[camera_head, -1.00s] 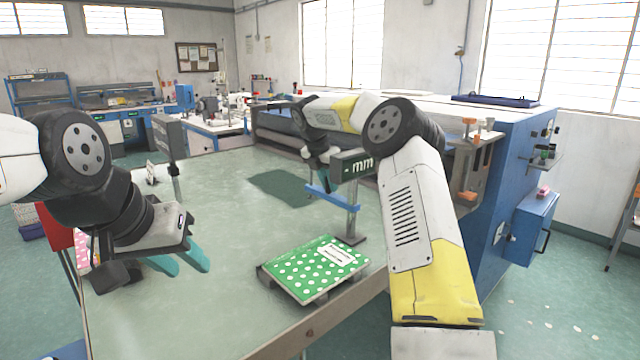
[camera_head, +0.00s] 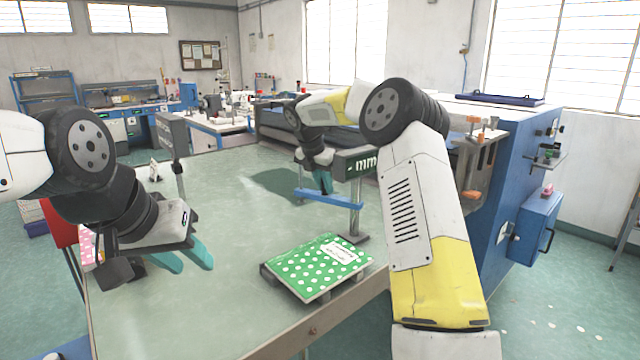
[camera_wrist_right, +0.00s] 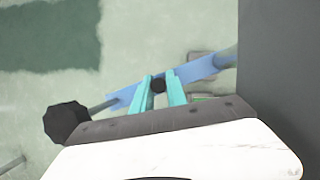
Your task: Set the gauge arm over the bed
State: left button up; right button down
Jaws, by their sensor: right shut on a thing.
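The blue gauge arm (camera_head: 340,200) reaches out leftward from an upright grey post (camera_head: 356,195) under a dark "mm" sign (camera_head: 360,165). My right gripper (camera_head: 325,184) is at the arm, above the table. In the right wrist view its teal fingers (camera_wrist_right: 160,82) are shut on a small dark knob (camera_wrist_right: 158,86) on the blue arm (camera_wrist_right: 195,70). My left gripper (camera_head: 186,262) is open and empty over the table's left front. I cannot tell which surface is the bed.
A green polka-dot board (camera_head: 320,265) lies at the table's front edge, close to the post. A dark green patch (camera_head: 280,183) lies on the tabletop (camera_head: 230,220). Another post with a dark sign (camera_head: 172,135) stands at left. A blue cabinet (camera_head: 530,180) stands at right.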

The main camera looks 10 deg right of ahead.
jog(key=shift+s+a, duration=0.4)
jog(key=shift+s, duration=0.25)
jog(key=c, duration=1.3)
grip_release()
jog(key=shift+r, duration=0.1)
jog(key=shift+v, duration=3.85)
